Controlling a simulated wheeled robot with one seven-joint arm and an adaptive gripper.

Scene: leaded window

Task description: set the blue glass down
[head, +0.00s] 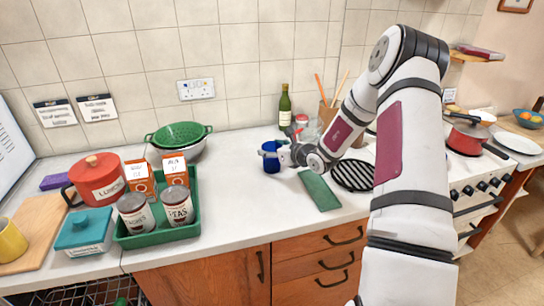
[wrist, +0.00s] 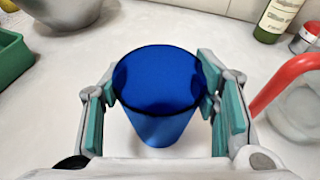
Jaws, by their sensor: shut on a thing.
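The blue glass (wrist: 158,115) is upright between the fingers of my gripper (wrist: 157,95) in the wrist view. The teal finger pads close on it from both sides. In the head view, the blue glass (head: 271,164) is at or just above the white worktop (head: 240,200); I cannot tell whether its base touches. My gripper (head: 272,153) reaches it from the right and hides part of it.
A green tray (head: 155,236) with tins and cartons stands to the left. A green colander (head: 179,134) sits on a bowl behind it. A green bottle (head: 285,108) and a glass jar (wrist: 295,110) stand close to the right. Worktop left of the glass is clear.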

